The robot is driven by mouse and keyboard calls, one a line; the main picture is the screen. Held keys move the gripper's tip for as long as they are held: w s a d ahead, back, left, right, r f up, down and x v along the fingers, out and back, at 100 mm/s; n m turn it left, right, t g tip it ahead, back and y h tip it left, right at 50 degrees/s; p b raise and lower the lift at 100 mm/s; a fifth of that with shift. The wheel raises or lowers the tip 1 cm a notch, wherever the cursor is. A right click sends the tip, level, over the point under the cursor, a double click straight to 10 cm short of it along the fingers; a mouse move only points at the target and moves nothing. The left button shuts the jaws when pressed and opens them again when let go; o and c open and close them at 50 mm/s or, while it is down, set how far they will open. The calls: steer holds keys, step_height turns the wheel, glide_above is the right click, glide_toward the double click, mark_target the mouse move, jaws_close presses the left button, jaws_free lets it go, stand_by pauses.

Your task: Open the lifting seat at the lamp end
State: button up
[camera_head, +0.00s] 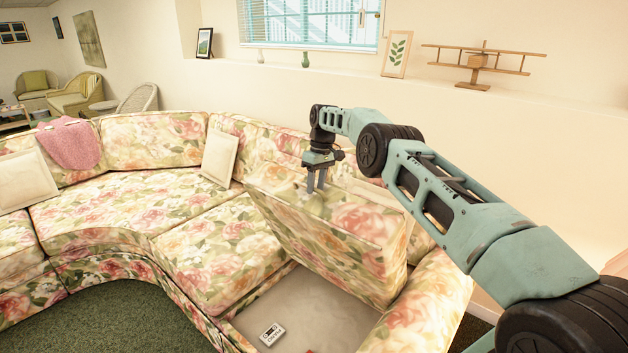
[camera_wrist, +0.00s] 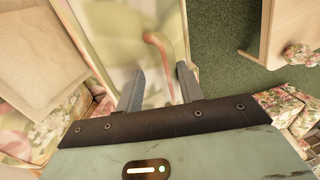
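The floral lifting seat (camera_head: 345,230) at the right end of the sofa stands tilted up, its front edge raised. Under it shows an open pale storage space (camera_head: 300,313). My gripper (camera_head: 316,188) points down at the top of the raised seat, with its fingertips close to or touching its upper surface. In the wrist view my gripper (camera_wrist: 162,82) has its two fingers apart, with pale floral fabric (camera_wrist: 115,30) beyond them. I see nothing held between them. Whether the fingers touch the fabric is unclear. No lamp is in view.
A small white labelled item (camera_head: 271,334) lies in the storage space, with a bit of red at the bottom edge. The sofa arm (camera_head: 425,310) is to the right. Green carpet (camera_head: 120,320) lies in front. A model plane (camera_head: 478,65) stands on the ledge behind.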

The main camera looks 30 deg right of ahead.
steer(key=shift+s+d+f, duration=0.1)
steer(key=shift+d+f, duration=0.15)
steer(key=shift+f, duration=0.1)
step_height(320, 180, up, 11)
steer(key=p, duration=0.3)
steer(key=shift+a, duration=0.15)
